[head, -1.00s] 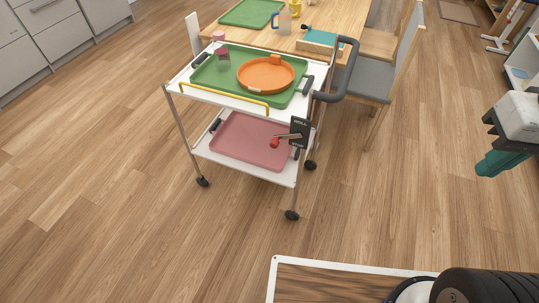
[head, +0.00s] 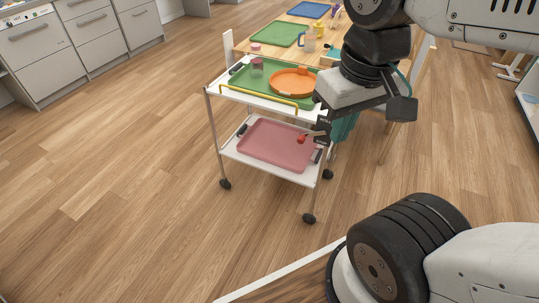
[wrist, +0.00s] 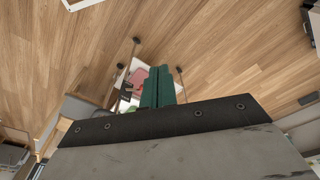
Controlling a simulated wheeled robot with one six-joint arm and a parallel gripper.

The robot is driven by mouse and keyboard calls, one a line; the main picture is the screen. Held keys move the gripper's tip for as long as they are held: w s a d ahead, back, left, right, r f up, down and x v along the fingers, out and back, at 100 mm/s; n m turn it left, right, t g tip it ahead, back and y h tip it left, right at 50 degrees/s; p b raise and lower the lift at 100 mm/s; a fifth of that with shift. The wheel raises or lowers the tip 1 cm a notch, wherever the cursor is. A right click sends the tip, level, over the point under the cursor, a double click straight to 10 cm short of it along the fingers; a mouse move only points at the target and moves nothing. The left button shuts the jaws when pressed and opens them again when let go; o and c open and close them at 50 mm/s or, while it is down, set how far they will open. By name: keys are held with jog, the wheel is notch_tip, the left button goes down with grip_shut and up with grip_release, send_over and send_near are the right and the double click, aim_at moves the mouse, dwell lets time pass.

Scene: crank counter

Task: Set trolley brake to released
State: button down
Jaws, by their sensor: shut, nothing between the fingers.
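The trolley (head: 232,155) is white with two shelves and stands on the wood floor, left of my arm. Its brake is a lever with a red knob (head: 301,139) on a small black plate (head: 323,126) at the right end, above the lower shelf. The lever points left; my gripper partly covers the plate. My gripper (head: 343,130) has teal fingers, shut and empty. It appears just right of the plate; I cannot tell how far in front. In the wrist view the shut fingers (wrist: 160,74) point toward the trolley, with the black plate (wrist: 125,88) left of them.
The upper shelf has a green tray with an orange dish (head: 290,82) and a jar. A pink tray (head: 268,143) lies on the lower shelf. A yellow rail (head: 258,94) runs along the front. A wooden table (head: 277,20) stands behind. Floor left of the trolley is clear.

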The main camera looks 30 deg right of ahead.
jog(key=shift+a, duration=0.35)
jog(key=w+d+f+n+g+h, duration=0.1)
jog(key=w+d+f+n+h, duration=0.65)
jog(key=w, duration=0.25)
jog(key=w+d+f+n+g+h, duration=0.2)
jog(key=w+d+f+n+h, duration=0.45)
jog(key=w+f, duration=0.35)
jog(key=w+a+f+n+t, duration=0.1)
jog(key=w+f+n+t, duration=0.1)
jog(key=f, duration=0.6)
jog(key=w+a+f+n+t+y, duration=0.1)
jog(key=w+f+n+t, duration=0.2)
jog(key=f+n, duration=0.4)
jog(key=w+a+f+n+t+y, duration=0.1)
jog(key=w+a+f+n+t, duration=0.1)
jog(key=f, duration=0.9)
jog(key=w+n+t, duration=0.1)
jog(key=n+t, duration=0.1)
jog(key=n, duration=0.1)
jog(key=shift+t, duration=0.3)
jog(key=shift+f, duration=0.15)
